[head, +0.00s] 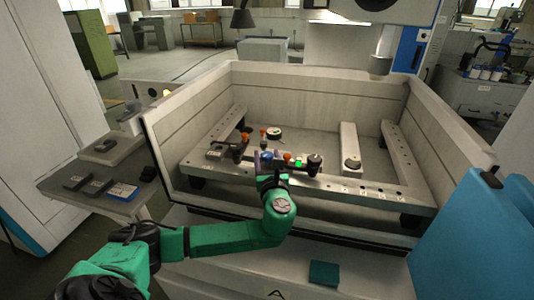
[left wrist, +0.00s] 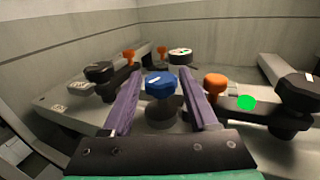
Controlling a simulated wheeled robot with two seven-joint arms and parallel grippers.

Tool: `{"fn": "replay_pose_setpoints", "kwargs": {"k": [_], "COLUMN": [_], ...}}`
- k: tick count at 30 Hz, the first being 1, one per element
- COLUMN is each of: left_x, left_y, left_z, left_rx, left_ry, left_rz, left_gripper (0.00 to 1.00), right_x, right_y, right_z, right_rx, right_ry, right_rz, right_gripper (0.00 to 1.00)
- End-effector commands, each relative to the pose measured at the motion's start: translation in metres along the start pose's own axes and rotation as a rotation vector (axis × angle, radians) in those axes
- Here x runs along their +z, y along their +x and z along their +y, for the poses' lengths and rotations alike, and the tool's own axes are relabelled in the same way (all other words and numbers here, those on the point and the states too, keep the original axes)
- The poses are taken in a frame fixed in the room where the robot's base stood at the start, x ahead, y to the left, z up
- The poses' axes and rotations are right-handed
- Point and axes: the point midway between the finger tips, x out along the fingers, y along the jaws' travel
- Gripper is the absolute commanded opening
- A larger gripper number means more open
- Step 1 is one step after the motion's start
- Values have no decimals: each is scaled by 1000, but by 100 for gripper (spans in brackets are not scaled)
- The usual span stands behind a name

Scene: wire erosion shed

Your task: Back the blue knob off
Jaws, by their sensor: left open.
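The blue knob (head: 266,155) sits on the near side of the clamping frame inside the machine's tank. In the left wrist view the blue knob (left wrist: 160,84) stands upright between the two purple fingers of my left gripper (left wrist: 158,88). The left gripper (head: 267,159) is open, with one finger on each side of the knob. A gap shows on both sides, so the fingers appear apart from it. The lower part of the knob's mount is dark and partly hidden behind the gripper's body. My right gripper is not in view.
Orange knobs (left wrist: 215,86) and black knobs (left wrist: 298,92) stand close on both sides. A bright green spot (left wrist: 246,102) shows on the right-hand bar. The pale tank wall (head: 310,92) rises behind.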

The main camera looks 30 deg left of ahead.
Motion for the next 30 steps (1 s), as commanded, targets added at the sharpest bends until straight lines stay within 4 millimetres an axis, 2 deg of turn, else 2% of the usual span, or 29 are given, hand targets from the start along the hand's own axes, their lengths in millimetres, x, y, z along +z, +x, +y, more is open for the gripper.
{"fn": "replay_pose_setpoints", "kwargs": {"k": [3,9,11,12,14,15,23,30], "left_x": [0,0,-1,-1,-1,-1,-1,-1], "left_y": [8,8,8,8,8,8,8,8], "left_z": [0,0,0,0,0,0,0,1], "left_rx": [0,-1,-1,-1,-1,-1,-20,-118], "left_ry": [0,-1,-1,-1,-1,-1,1,5], "left_rz": [1,1,1,1,1,1,2,2], "left_gripper": [60,60,40,25,2,0,0,0], "right_x": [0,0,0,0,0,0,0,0], "right_y": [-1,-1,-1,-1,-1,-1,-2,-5], "right_z": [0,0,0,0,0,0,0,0], "right_rx": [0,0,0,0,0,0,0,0], "right_ry": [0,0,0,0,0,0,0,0], "right_rz": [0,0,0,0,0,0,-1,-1], "right_gripper": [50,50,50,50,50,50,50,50]}}
